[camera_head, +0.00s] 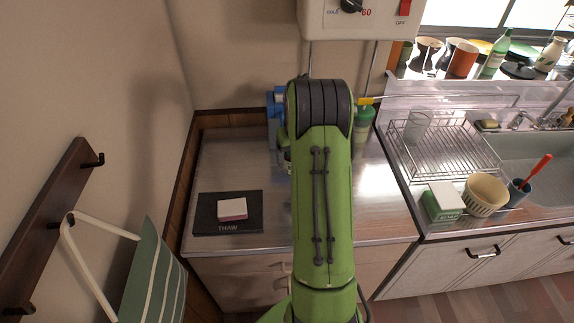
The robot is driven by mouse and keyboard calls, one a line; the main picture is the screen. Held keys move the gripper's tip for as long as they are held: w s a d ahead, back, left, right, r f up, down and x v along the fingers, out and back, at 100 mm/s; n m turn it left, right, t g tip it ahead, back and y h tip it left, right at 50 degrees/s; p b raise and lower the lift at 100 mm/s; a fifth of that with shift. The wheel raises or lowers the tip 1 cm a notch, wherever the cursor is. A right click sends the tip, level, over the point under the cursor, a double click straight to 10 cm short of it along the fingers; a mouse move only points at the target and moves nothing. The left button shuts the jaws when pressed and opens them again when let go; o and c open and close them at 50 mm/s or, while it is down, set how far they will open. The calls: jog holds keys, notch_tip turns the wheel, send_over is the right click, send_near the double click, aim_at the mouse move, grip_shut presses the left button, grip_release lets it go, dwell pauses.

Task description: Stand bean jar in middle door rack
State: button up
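I cannot pick out the bean jar for certain. A green container with a yellow top (364,118) stands at the back of the metal counter, partly behind my arm; I cannot tell whether it is the jar. No door rack can be made out in this view. My green arm reaches over the counter and covers its middle. My gripper is hidden behind the arm, so its fingers and anything in them cannot be seen.
A dark "THAW" mat (208,222) with a pink-and-white block (232,209) lies on the counter (375,215) at left. A blue object (273,112) shows behind my arm. At right are a wire dish rack (455,155), a green-white box (442,202), a cream basket (485,194) and a sink.

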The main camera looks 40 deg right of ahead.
jog(key=shift+s+d+r, duration=0.15)
jog(key=shift+d+r, duration=0.15)
jog(key=shift+d, duration=0.2)
notch_tip(320, 180, down, 10)
jog(key=shift+s+r+b, duration=0.15)
jog(key=shift+b, duration=0.6)
jog(key=shift+f, duration=0.2)
jog(key=o, duration=1.5)
jog(key=shift+c, duration=0.2)
